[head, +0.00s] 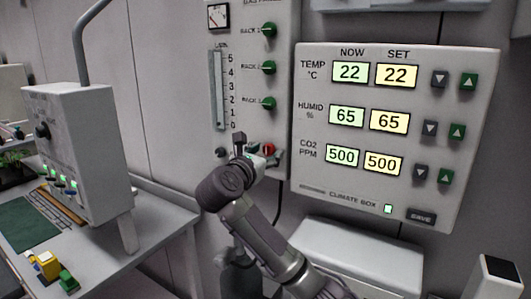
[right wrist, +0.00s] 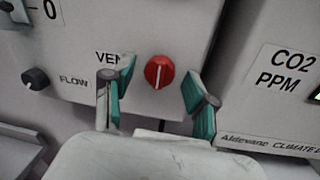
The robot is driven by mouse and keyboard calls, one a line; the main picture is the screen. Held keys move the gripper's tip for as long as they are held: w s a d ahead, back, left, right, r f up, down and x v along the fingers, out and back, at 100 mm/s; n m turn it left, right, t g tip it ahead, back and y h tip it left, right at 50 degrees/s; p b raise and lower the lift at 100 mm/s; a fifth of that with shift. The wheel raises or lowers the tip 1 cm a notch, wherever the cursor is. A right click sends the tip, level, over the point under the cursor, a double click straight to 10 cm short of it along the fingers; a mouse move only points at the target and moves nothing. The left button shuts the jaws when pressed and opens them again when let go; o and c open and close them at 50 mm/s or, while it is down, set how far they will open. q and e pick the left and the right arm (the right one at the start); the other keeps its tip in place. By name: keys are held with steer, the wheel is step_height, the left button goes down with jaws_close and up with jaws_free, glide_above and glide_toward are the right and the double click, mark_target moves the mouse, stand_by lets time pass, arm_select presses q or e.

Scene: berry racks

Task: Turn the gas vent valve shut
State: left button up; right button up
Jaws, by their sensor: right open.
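The gas vent valve is a red round knob (right wrist: 159,72) with a white line that stands close to vertical. It sits low on the gas panel (right wrist: 95,25), beside the partly covered VENT label. It also shows as a small red knob in the head view (head: 268,149). My right gripper (right wrist: 158,86) is open, with one green-padded finger left of the knob and one right of it. Gaps show between the knob and both fingers. In the head view my right gripper (head: 252,152) is at the panel's lower edge. My left gripper is not in view.
A black FLOW knob (right wrist: 35,79) is left of the vent knob. Several green rack knobs (head: 268,67) and a flow tube (head: 218,90) are above. The climate box (head: 450,130) hangs close on the right. A grey box (head: 85,150) stands on the left bench.

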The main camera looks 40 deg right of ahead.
jaws_close()
stand_by(0.3)
steer(key=n+p, duration=0.2)
steer(key=shift+a+r+n, duration=0.1)
steer(key=shift+n, duration=0.3)
steer(key=n+p, duration=0.4)
steer(key=p, duration=0.1)
steer(key=n+g+p, duration=0.1)
steer(key=n+p, duration=0.3)
steer(key=p, duration=0.1)
steer(key=n+p, duration=0.4)
steer(key=p, duration=0.2)
steer(key=shift+r+g+y, duration=0.3)
steer(key=shift+r+g, duration=0.05)
steer(key=shift+g, duration=0.05)
steer(key=shift+f+n+p, duration=0.2)
steer(key=shift+n+p, duration=0.9)
steer(key=shift+p, duration=0.2)
